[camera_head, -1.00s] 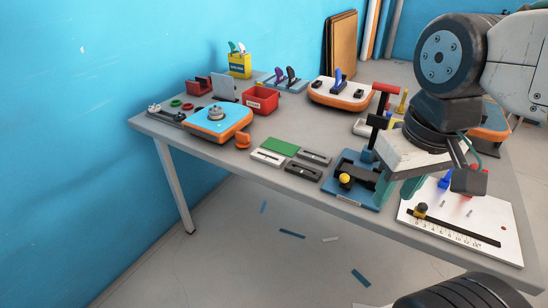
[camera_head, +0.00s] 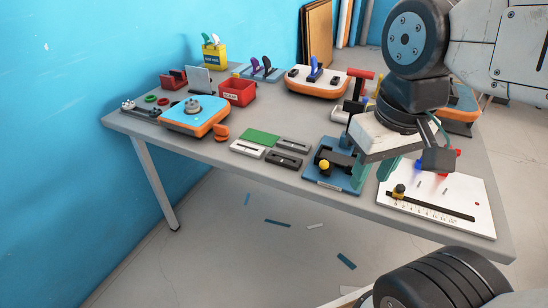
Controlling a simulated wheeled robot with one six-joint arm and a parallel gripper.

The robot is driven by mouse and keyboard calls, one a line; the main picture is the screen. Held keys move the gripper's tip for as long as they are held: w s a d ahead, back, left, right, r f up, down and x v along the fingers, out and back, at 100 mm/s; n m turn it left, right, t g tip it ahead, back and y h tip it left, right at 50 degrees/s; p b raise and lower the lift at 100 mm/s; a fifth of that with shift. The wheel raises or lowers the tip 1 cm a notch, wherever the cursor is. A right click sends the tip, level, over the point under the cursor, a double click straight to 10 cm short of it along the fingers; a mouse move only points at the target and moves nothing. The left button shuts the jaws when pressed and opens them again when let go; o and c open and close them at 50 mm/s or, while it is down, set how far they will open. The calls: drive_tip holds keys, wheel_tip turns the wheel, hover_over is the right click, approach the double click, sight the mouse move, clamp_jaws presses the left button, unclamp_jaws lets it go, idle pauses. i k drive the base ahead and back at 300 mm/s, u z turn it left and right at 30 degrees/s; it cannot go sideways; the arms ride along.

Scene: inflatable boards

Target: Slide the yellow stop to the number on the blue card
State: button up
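The yellow stop (camera_head: 399,191), with a dark part, sits near the left end of a black slot in a white board (camera_head: 470,194) at the table's front right. Printed marks and numbers run along the slot, too small to read surely. A blue thing (camera_head: 419,165) shows at the board's back edge, partly hidden by my gripper; I cannot tell whether it is a card. No blue card with a readable number shows. My gripper (camera_head: 374,170) hangs above and left of the stop with its two teal fingers apart and nothing visible between them.
A blue fixture (camera_head: 337,182) with a black clamp and yellow knob stands left of the board, close to my gripper in the picture. A red-topped post (camera_head: 361,76) stands behind it. Grey and green plates (camera_head: 261,138) lie further left. The table's front edge is near the board.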

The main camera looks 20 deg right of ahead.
sight(400, 190)
drive_tip(key=k, duration=0.5)
drive_tip(key=z, duration=0.9)
drive_tip(key=i, duration=0.45)
drive_tip(key=z, duration=0.1)
